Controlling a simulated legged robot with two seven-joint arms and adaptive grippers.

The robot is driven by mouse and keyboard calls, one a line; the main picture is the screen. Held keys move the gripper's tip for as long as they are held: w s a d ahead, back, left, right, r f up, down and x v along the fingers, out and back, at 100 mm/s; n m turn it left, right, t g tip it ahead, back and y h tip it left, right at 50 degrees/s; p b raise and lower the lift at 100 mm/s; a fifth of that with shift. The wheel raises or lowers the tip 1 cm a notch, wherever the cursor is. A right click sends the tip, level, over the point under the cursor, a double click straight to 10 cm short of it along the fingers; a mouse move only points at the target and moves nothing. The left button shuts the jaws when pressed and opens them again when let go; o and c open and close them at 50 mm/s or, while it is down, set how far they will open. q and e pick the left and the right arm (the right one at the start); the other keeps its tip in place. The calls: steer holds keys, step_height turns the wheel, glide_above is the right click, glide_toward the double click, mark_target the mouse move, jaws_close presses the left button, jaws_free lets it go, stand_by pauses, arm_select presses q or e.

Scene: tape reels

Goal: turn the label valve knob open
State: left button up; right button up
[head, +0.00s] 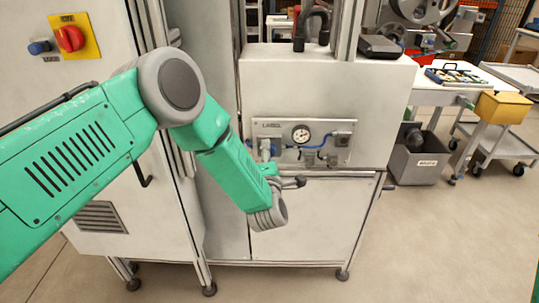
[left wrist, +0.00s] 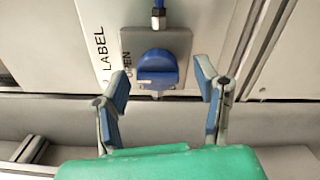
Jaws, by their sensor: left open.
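The label valve knob (left wrist: 156,68) is a blue knob on a grey square plate (left wrist: 182,42), seen in the left wrist view. Its grip bar lies roughly across the picture. The words LABEL and OPEN stand on the left of it. My left gripper (left wrist: 161,76) is open, with one blue-padded finger on either side of the knob and visible gaps to both. In the head view, the left gripper (head: 287,182) is low in front of the label panel (head: 318,154), and my arm partly covers the panel's left end. My right gripper is not in view.
The panel carries a round gauge (head: 301,134) and blue tubing (head: 322,145). At the left is a cabinet with a red switch (head: 70,38). A grey bin (head: 418,165) and a cart with a yellow box (head: 502,107) stand at the right. The floor in front is clear.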

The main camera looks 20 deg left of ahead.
arm_select(q)
steer(key=shift+w+a, duration=0.1)
steer(key=shift+w, duration=0.3)
steer(key=c, duration=1.1)
steer(key=shift+c, duration=0.2)
steer(key=shift+s+m, duration=0.1)
steer(key=shift+m, duration=0.3)
steer(key=o, duration=1.1)
steer(key=shift+o, duration=0.2)
steer(key=v, duration=1.2)
